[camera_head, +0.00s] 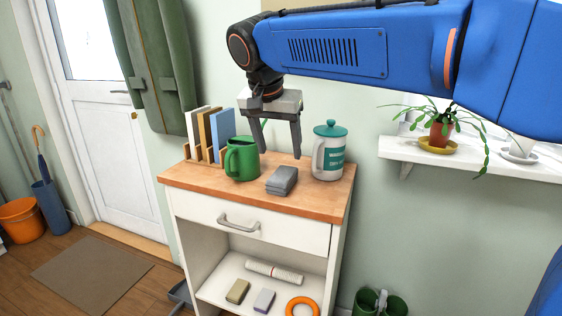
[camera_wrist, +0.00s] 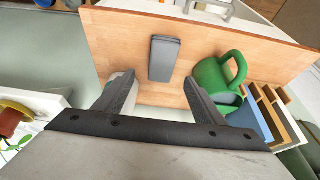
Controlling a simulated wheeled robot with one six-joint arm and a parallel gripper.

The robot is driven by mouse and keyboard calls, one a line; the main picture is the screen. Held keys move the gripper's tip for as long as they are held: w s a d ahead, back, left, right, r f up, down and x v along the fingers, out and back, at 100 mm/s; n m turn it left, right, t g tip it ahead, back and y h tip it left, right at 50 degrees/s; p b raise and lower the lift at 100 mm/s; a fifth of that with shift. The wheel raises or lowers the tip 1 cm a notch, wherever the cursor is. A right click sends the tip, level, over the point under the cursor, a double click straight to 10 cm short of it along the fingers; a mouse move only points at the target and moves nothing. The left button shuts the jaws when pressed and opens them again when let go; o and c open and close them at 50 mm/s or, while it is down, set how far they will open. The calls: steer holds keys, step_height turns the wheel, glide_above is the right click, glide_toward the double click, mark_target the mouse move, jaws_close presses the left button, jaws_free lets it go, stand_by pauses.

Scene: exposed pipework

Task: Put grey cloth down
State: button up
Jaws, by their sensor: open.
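The grey cloth (camera_head: 282,180) lies folded flat on the wooden top of the white cabinet (camera_head: 200,178), between a green mug and a white lidded mug. It also shows in the wrist view (camera_wrist: 164,58), beyond my fingertips. My gripper (camera_head: 279,153) is above the cabinet top, pointing down, with its fingers apart and nothing between them. In the wrist view the open fingers (camera_wrist: 158,85) frame the space in front of the cloth. I see no contact between the fingers and the cloth.
The green mug (camera_head: 241,160) stands left of the cloth, and the white mug with teal lid (camera_head: 329,152) stands right of it. A rack of books (camera_head: 210,137) is at the back left. A shelf with a potted plant (camera_head: 439,136) is on the right wall.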

steer(key=d+v, duration=0.1)
steer(key=v, duration=0.5)
steer(key=shift+a+r, duration=0.3)
steer(key=shift+a, duration=0.2)
steer(key=s+d+f+n, duration=0.1)
steer(key=s+d+f, duration=0.2)
steer(key=d, duration=0.4)
steer(key=s+d+f+y, duration=0.1)
steer(key=s+d+f, duration=0.1)
steer(key=d+f, duration=0.35)
steer(key=s+d+f+n, duration=0.1)
steer(key=s+d, duration=0.2)
steer(key=d, duration=0.5)
steer(key=s+d+f+n, duration=0.1)
steer(key=s+d+f, duration=0.4)
steer(key=s+f, duration=0.2)
steer(key=s+d+f+n, duration=0.1)
steer(key=s+d+f, duration=0.5)
steer(key=f, duration=0.5)
steer(key=shift+s+f+y, duration=0.25)
steer(key=shift+s+y, duration=0.05)
steer(key=shift+s, duration=0.9)
steer(key=o, duration=0.5)
steer(key=shift+s+f, duration=0.2)
steer(key=shift+f, duration=0.1)
steer(key=o, duration=0.4)
steer(key=shift+s+f, duration=0.1)
